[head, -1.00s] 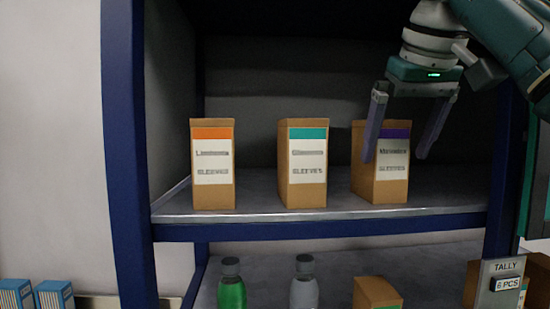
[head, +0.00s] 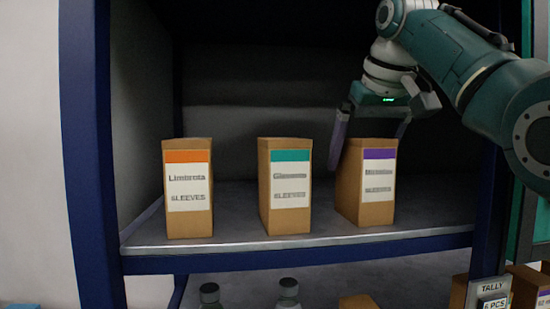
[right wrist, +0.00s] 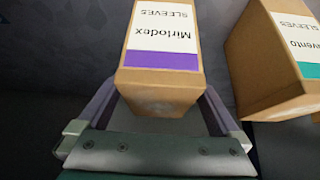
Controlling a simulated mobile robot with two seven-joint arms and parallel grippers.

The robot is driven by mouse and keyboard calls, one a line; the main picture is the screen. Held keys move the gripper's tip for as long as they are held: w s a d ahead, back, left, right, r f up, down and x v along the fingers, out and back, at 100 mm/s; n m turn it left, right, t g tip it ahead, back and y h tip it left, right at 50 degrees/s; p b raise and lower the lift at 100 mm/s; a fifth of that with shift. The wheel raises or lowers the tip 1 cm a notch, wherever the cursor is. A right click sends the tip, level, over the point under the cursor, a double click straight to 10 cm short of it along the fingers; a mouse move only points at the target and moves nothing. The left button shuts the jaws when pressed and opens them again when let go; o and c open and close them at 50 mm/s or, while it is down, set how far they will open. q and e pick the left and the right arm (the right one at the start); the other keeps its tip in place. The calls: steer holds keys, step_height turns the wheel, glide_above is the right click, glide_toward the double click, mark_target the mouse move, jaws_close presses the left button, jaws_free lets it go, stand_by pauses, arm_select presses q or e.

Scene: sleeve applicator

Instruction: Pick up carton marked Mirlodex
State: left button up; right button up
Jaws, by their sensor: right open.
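The carton marked Mirlodex (head: 366,188) is brown with a purple stripe and a white label. It stands upright at the right end of the upper shelf. Its name is blurred in the head view but legible, upside down, in the right wrist view (right wrist: 161,38). My right gripper (head: 368,150) is open at the carton's top, with one finger to its left and the other partly hidden behind its upper right. In the right wrist view the carton's near end lies between the spread fingers, with no clear grip on it. My left gripper is out of view.
A teal-striped carton (head: 285,190) stands to the left, with a gap between. An orange-striped carton (head: 188,190) stands farther left. The shelf's front edge (head: 300,246) and blue post (head: 88,150) frame the space. Bottles (head: 288,292) and a tally sign (head: 492,290) are below.

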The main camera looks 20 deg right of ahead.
steer(key=shift+x, duration=0.85)
jaws_close()
